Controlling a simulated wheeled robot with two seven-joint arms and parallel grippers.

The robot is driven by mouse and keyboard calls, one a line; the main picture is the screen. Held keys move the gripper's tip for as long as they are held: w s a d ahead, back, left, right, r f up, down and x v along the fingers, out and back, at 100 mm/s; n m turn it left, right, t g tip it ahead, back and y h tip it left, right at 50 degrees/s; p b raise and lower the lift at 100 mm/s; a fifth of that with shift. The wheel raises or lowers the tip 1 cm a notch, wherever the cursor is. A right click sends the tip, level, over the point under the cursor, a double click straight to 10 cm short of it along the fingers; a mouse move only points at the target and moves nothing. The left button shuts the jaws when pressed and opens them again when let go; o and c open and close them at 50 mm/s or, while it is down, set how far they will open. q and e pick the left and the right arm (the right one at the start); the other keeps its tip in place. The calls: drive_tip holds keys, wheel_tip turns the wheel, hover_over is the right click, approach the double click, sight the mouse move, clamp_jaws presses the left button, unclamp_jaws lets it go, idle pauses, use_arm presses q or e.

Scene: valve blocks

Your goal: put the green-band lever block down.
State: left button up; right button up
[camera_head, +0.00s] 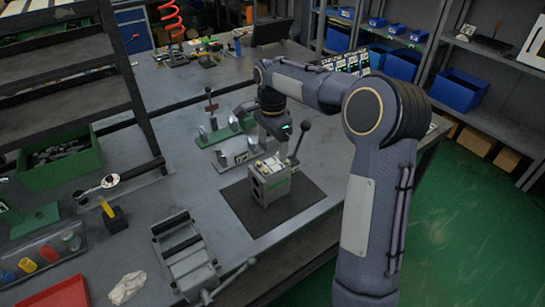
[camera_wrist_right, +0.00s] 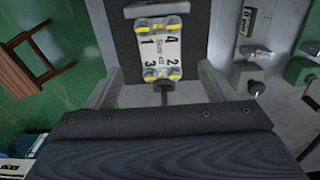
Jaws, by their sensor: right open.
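The lever block (camera_head: 272,186) is a grey-green valve block standing upright on a dark square mat (camera_head: 240,204) on the bench. Its lever with a black knob (camera_head: 305,124) rises at the right. A green band is not clear at this size. In the right wrist view the block's numbered top plate (camera_wrist_right: 160,50) with yellow marks lies ahead of my fingers. My right gripper (camera_head: 273,157) is open just above the block. The wrist view shows its two fingers (camera_wrist_right: 159,72) wide apart, one to each side and apart from the block. My left gripper is out of view.
Behind the mat are a grey fixture (camera_head: 236,153) and a green stand with a lever (camera_head: 218,133). A grey slotted fixture (camera_head: 186,260) stands at front left, near a red tray (camera_head: 55,294). A green bin (camera_head: 62,163) is at left. The mat's front part is clear.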

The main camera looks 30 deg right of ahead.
drive_tip(key=s+a+r+n+t+y, duration=0.1)
drive_tip(key=s+a+r+n+t, duration=0.2)
drive_tip(key=s, duration=0.5)
drive_tip(key=s+a+r+n+y, duration=0.1)
drive_tip(key=s+a+r+n, duration=0.1)
drive_tip(key=s+r+n, duration=0.45)
drive_tip(key=s+a+f+n+t+y, duration=0.1)
drive_tip(key=s+a+f+n, duration=0.2)
drive_tip(key=s, duration=0.4)
drive_tip(key=s+a+f+n+t, duration=0.1)
drive_tip(key=s+a+f+n, duration=0.2)
drive_tip(key=s+f, duration=0.2)
drive_tip(key=s, duration=0.2)
drive_tip(key=shift+s+a+f+t+y, duration=0.25)
drive_tip(key=shift+s+t+y, duration=0.05)
drive_tip(key=shift+s+y, duration=0.1)
